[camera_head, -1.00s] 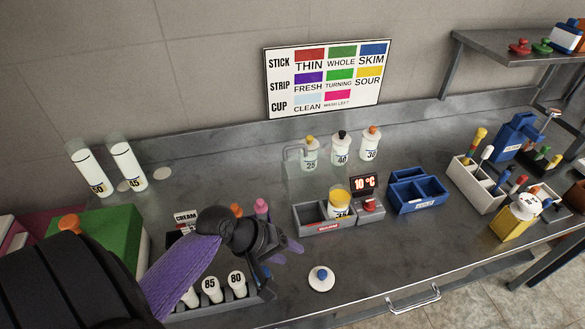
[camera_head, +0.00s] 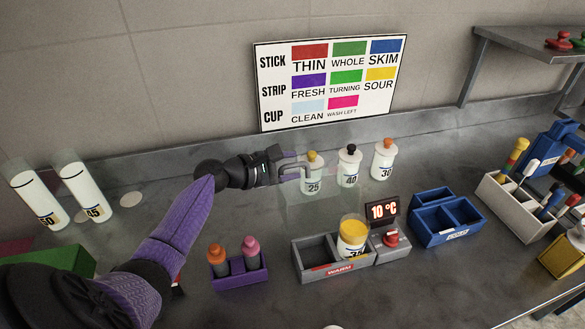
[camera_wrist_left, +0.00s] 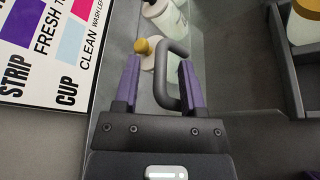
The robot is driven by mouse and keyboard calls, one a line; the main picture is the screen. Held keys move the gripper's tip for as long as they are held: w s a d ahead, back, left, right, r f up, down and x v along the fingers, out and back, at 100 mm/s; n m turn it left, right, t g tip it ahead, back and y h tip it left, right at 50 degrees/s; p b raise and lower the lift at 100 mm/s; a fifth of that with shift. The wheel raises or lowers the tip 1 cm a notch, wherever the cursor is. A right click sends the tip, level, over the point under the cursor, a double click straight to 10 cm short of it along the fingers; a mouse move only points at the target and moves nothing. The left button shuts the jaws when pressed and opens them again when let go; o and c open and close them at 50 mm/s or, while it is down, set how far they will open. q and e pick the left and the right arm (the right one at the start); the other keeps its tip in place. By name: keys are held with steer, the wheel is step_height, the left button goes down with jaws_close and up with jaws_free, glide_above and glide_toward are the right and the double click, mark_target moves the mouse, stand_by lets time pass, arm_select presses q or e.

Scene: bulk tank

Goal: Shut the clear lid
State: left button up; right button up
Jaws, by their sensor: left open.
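The clear lid is faint in the head view, a see-through panel (camera_head: 320,208) by the bottle marked 25 (camera_head: 313,178). I cannot make out all its edges or its exact angle. Its grey loop handle (camera_wrist_left: 172,75) shows plainly in the left wrist view. My left gripper (camera_head: 290,167) reaches in from the left at the handle. In the left wrist view, the purple fingers of the left gripper (camera_wrist_left: 160,85) stand open on either side of the handle, with a visible gap at the left finger. My right gripper is not in view.
Bottles marked 40 (camera_head: 349,168) and 30 (camera_head: 383,160) stand beside 25. In front are a grey warm tray (camera_head: 318,270) with a yellow-topped cup (camera_head: 353,238), a blue bin (camera_head: 440,235) and a purple rack (camera_head: 240,278). A sign (camera_head: 330,82) is on the wall behind.

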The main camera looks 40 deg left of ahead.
arm_select(q)
steer(key=shift+w+d+f, duration=0.15)
steer(key=shift+w+d, duration=0.05)
steer(key=shift+w, duration=0.2)
jaws_close()
stand_by(1.2)
